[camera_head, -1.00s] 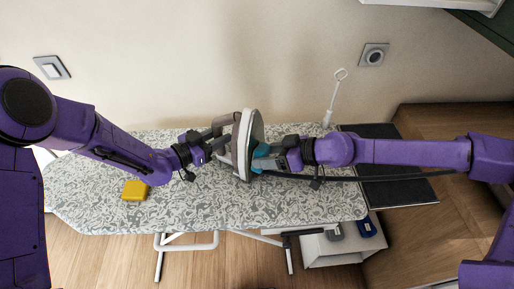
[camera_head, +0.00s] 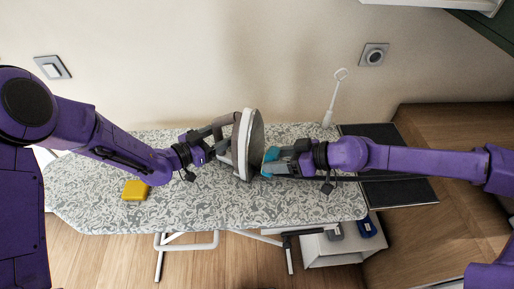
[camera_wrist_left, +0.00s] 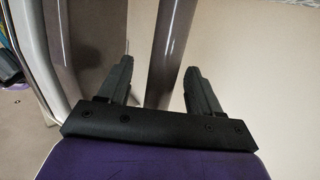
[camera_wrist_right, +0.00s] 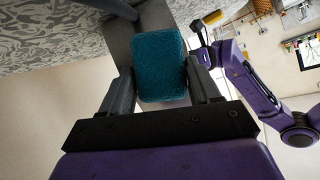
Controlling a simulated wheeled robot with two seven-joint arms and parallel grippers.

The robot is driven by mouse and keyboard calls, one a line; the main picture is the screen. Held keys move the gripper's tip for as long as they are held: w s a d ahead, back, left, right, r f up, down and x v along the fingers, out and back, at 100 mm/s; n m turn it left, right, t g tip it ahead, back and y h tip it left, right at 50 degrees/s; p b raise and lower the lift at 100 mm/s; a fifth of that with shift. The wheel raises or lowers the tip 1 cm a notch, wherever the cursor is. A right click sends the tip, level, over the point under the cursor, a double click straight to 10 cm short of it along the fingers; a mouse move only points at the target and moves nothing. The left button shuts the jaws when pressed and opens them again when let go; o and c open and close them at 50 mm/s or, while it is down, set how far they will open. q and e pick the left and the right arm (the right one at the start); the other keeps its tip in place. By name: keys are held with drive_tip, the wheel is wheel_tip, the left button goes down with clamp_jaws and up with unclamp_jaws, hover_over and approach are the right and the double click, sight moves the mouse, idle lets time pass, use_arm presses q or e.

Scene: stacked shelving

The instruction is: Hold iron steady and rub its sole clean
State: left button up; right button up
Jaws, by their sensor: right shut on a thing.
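The iron (camera_head: 241,148) is upright above the board, its sole (camera_head: 256,140) facing right. My left gripper (camera_head: 218,140) is at its handle. In the left wrist view the handle (camera_wrist_left: 163,50) passes between the fingers (camera_wrist_left: 158,80), with gaps visible on both sides. My right gripper (camera_head: 279,162) is shut on a teal sponge (camera_head: 271,155), just right of the sole's lower part. The right wrist view shows the sponge (camera_wrist_right: 160,65) between the fingers, before the grey sole (camera_wrist_right: 119,40). I cannot tell whether sponge and sole touch.
The patterned ironing board (camera_head: 210,210) lies beneath both grippers. A yellow block (camera_head: 135,190) lies on its left part. A white brush-like wand (camera_head: 331,105) stands behind the board's right end. A white bin (camera_head: 330,250) is below right. The board's front middle is clear.

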sight(268, 155)
use_arm(q)
drive_tip(key=v, duration=1.2)
drive_tip(key=x, duration=1.1)
drive_tip(key=shift+w+d+f, duration=0.1)
drive_tip(key=shift+w+d, duration=0.3)
drive_tip(key=shift+d, duration=0.15)
use_arm(e)
drive_tip(key=shift+w+a, duration=0.15)
drive_tip(key=shift+a, duration=0.05)
drive_tip(key=shift+w+a, duration=0.5)
drive_tip(key=shift+a, duration=0.35)
use_arm(q)
drive_tip(key=shift+a, duration=0.25)
use_arm(e)
drive_tip(key=shift+w+a, duration=0.25)
drive_tip(key=shift+a, duration=0.05)
